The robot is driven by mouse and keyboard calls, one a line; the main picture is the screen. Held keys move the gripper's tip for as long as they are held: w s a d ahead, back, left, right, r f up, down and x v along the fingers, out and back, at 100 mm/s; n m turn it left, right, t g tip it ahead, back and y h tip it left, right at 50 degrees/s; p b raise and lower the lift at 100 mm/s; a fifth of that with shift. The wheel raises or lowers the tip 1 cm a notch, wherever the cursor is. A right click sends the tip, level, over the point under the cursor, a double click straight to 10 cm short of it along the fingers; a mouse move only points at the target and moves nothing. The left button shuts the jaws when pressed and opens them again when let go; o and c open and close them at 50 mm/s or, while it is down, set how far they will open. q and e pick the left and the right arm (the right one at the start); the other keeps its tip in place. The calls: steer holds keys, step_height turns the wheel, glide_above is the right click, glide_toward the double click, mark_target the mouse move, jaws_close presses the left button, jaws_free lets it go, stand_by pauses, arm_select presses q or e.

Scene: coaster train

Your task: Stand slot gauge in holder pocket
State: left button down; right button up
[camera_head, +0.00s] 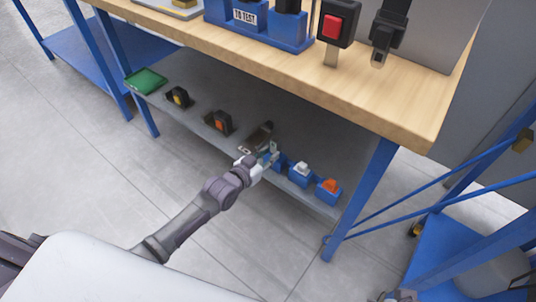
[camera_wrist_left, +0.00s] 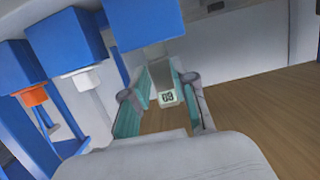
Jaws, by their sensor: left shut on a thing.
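My left gripper (camera_head: 268,160) reaches in over the lower shelf and is shut on a slim pale gauge (camera_wrist_left: 160,75) with a dark-numbered end label. In the left wrist view the gauge sits between the two teal-padded fingers (camera_wrist_left: 160,112). It is close against the edge of a blue holder block (camera_wrist_left: 145,22). I cannot tell whether its far end is inside the pocket or only in front of it. In the head view this blue holder (camera_head: 279,163) is partly hidden by the gripper. A dark part at the bottom edge (camera_head: 402,295) may be my right gripper; its fingers are unclear.
Beside it stand blue holders with a white-topped piece (camera_head: 302,168) and an orange-topped piece (camera_head: 330,186). A dark piece (camera_head: 260,137) lies behind the gripper. Further left are black blocks (camera_head: 218,122) and a green tray (camera_head: 146,80). The wooden bench top (camera_head: 300,70) overhangs the shelf; a blue leg (camera_head: 362,200) stands right.

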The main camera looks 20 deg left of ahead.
arm_select(q)
steer(key=shift+f, duration=0.15)
arm_select(e)
steer(key=shift+s+r, duration=0.15)
steer(key=shift+r, duration=0.2)
arm_select(q)
steer(key=c, duration=0.9)
jaws_free()
steer(key=shift+o, duration=0.3)
steer(key=shift+f, duration=0.1)
steer(key=shift+s+f, duration=0.1)
steer(key=v, duration=1.2)
